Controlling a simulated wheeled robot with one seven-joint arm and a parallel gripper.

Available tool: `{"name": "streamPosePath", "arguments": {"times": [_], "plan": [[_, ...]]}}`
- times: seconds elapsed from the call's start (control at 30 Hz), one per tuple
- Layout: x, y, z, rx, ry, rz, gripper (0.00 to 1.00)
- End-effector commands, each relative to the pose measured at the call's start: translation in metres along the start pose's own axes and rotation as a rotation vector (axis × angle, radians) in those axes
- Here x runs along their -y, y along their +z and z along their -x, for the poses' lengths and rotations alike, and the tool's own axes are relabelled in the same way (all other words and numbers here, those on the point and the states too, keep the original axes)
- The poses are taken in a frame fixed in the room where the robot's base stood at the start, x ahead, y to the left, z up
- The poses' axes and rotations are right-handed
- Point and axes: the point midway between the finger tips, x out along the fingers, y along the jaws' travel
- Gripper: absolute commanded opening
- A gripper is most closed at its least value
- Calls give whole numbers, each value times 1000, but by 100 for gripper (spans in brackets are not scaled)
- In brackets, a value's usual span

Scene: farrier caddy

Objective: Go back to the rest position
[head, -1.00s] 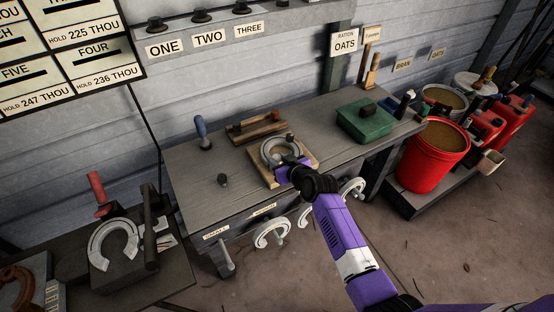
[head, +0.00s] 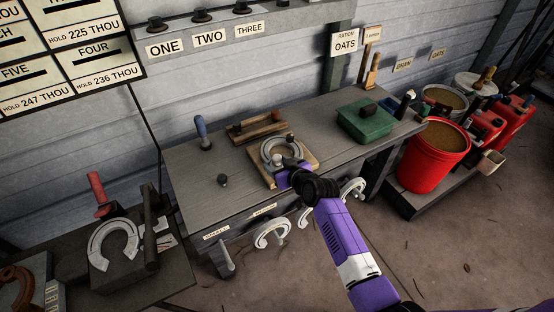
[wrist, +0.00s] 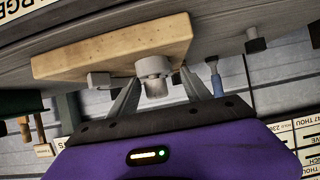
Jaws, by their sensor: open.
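My gripper (head: 283,169) is low over the front edge of a wooden board (head: 256,167) on the workbench. A grey horseshoe (head: 268,147) lies on this board. In the wrist view, the two fingers of my gripper (wrist: 158,78) stand apart, with a grey round knob (wrist: 153,68) showing between them in the picture. I cannot tell whether they touch it. The pale wooden board (wrist: 110,48) fills the top of that view. My gripper's body hides part of the board's right front in the head view.
The workbench (head: 195,185) also bears a green box (head: 362,125), a wooden float-like tool (head: 256,127) and a blue-handled tool (head: 202,133). Horseshoes (head: 272,233) hang along its front. A red bucket (head: 432,160) stands at right. The floor in front is open.

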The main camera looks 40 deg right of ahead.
Motion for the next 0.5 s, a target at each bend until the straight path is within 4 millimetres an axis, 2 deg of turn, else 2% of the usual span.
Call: {"name": "streamPosePath", "arguments": {"times": [0.3, 0.5], "plan": [[-6, -6, 48, -15, 13, -1, 55], [-8, -8, 66, -18, 15, -2, 55]]}}
